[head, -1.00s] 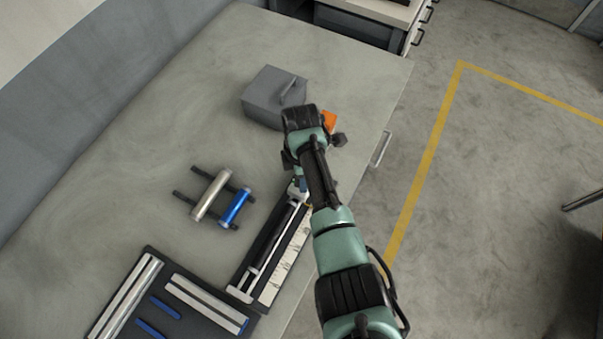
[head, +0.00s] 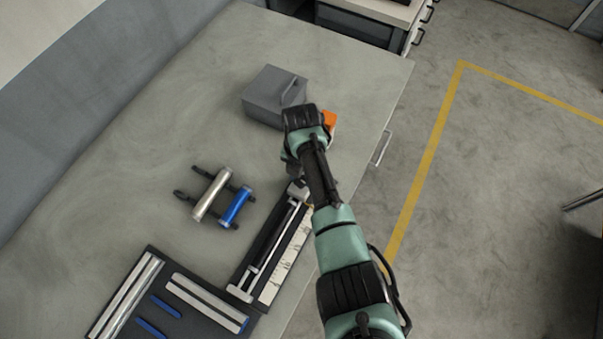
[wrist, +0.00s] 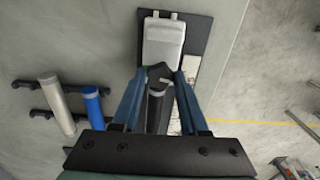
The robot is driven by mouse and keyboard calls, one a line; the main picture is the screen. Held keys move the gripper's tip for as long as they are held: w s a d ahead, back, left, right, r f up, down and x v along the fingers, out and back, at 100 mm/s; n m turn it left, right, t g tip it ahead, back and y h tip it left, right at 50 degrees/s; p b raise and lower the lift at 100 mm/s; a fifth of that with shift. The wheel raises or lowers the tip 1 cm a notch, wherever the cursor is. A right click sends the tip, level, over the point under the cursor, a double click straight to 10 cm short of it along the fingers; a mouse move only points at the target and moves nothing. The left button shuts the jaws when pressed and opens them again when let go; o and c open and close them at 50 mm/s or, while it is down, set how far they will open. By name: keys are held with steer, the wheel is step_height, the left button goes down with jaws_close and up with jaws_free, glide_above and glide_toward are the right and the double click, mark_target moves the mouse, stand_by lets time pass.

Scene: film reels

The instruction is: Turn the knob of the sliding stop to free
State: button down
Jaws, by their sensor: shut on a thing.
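The knob (wrist: 158,72) of the sliding stop is dark and many-sided, with a small pale mark on its lower right. It shows in the wrist view just below a silver block (wrist: 164,38). My gripper (wrist: 160,77) has its two blue fingers closed in on the knob from left and right. In the head view the rail fixture (head: 262,250) lies along the table's right edge. My wrist covers its far end, so the knob and fingertips are hidden there.
A grey box with a handle (head: 272,97) and an orange item (head: 329,120) lie beyond my wrist. A silver and blue roller pair (head: 213,193) lies to the left. A black tray (head: 170,290) of bars sits at the front. The left tabletop is clear.

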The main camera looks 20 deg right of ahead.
steer(key=shift+w+r+n, duration=0.1)
steer(key=shift+r+n, duration=0.05)
steer(key=shift+n, duration=0.85)
steer(key=shift+c, duration=2.2)
jaws_free()
step_height(320, 180, up, 13)
steer(key=b, duration=0.1)
